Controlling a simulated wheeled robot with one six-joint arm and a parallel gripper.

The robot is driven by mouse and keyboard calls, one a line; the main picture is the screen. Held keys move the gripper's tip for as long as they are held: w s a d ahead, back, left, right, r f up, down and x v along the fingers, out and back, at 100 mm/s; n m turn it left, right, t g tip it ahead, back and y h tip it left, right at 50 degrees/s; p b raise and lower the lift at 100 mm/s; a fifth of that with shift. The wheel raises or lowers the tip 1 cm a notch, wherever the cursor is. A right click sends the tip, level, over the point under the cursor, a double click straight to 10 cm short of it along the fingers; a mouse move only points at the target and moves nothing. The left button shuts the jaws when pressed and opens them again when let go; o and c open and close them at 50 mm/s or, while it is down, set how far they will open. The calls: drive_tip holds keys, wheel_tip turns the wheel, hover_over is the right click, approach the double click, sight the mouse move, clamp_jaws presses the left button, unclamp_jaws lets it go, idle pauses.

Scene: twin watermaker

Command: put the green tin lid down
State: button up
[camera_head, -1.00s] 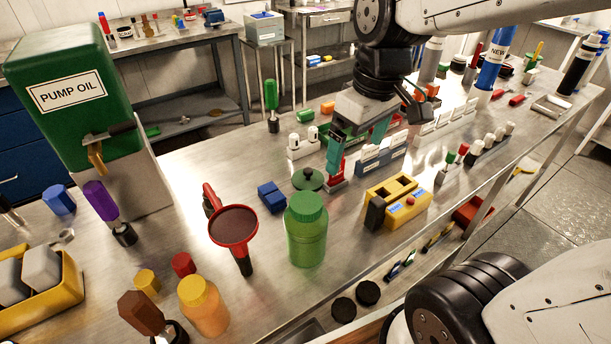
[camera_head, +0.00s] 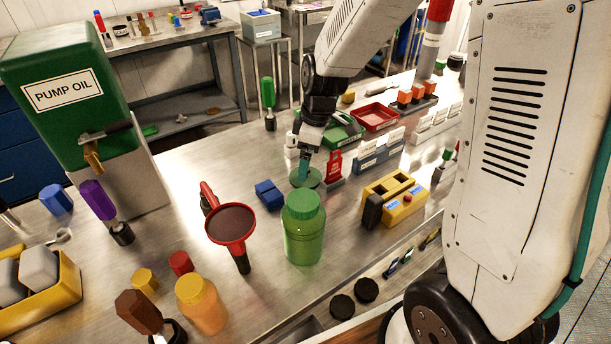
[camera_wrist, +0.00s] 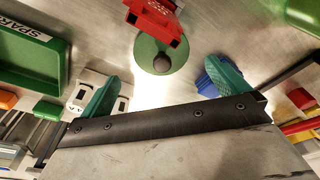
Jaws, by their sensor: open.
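The green tin lid (camera_head: 311,184) is a flat round disc lying on the metal bench, just behind the green jar (camera_head: 304,235). In the wrist view the lid (camera_wrist: 147,63) shows its dark round knob, ahead of and between my fingers. My gripper (camera_head: 303,168) is open, with its teal fingertips at or just above the lid in the head view. In the wrist view nothing is between the fingertips of my gripper (camera_wrist: 165,82). My fingers hide part of the lid and its knob in the head view.
A red stand (camera_head: 334,166) is close beside the lid on the right, and a blue block (camera_head: 268,194) is on the left. A yellow box (camera_head: 397,205) is at the right. Bare bench lies left of the blue block.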

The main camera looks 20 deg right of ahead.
drive_tip(key=f, duration=0.4)
drive_tip(key=shift+a+f, duration=0.1)
drive_tip(key=shift+a, duration=0.3)
drive_tip(key=c, duration=1.1)
